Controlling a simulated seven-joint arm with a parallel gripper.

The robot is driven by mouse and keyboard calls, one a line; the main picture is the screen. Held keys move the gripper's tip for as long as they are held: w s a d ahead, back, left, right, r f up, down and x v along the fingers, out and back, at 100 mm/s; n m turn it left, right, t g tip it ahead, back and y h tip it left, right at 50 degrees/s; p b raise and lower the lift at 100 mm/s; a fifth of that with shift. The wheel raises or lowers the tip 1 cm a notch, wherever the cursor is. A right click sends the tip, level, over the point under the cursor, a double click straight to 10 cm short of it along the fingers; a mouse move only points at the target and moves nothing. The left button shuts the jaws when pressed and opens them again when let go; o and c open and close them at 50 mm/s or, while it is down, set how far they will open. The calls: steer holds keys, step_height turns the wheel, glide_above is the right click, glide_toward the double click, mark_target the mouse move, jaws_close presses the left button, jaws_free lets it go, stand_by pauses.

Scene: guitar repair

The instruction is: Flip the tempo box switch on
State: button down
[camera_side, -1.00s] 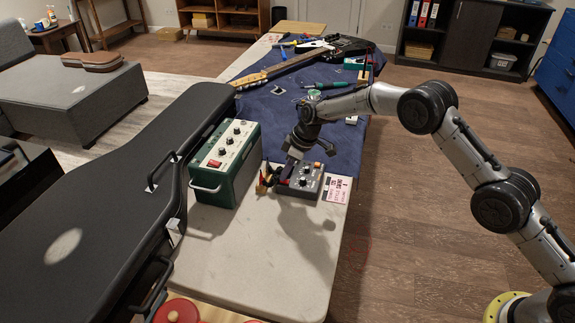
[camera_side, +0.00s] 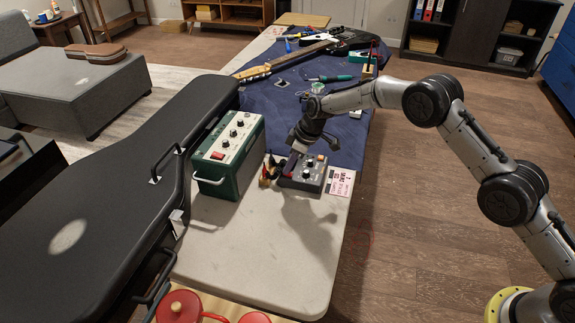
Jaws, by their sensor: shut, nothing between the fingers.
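The tempo box is most likely the small dark grey box with knobs (camera_side: 312,177), which lies on the white table right of the green amplifier. My gripper (camera_side: 289,170) is shut and empty, pointing down at the left part of this box. Its tips are at or just above the box's top; I cannot tell whether they touch. The switch is hidden or too small to make out, so its position does not show.
A green amplifier (camera_side: 225,189) with a red switch stands just left. Small coloured clips or plugs (camera_side: 267,173) lie between it and the grey box. A pink-and-white card (camera_side: 341,182) lies to the right. A black guitar case (camera_side: 90,215) fills the left. The table front (camera_side: 255,255) is clear.

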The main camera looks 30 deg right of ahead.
steer(key=shift+s+d+f, duration=0.5)
steer(key=shift+s+f, duration=0.05)
steer(key=shift+s, duration=0.05)
steer(key=shift+r, duration=0.1)
steer(key=w+a+v, duration=0.1)
steer(key=v, duration=1.3)
steer(key=shift+r, duration=0.5)
steer(key=shift+w, duration=0.2)
steer(key=shift+w+a+r, duration=0.2)
steer(key=shift+w+a, duration=0.1)
steer(key=shift+a, duration=0.05)
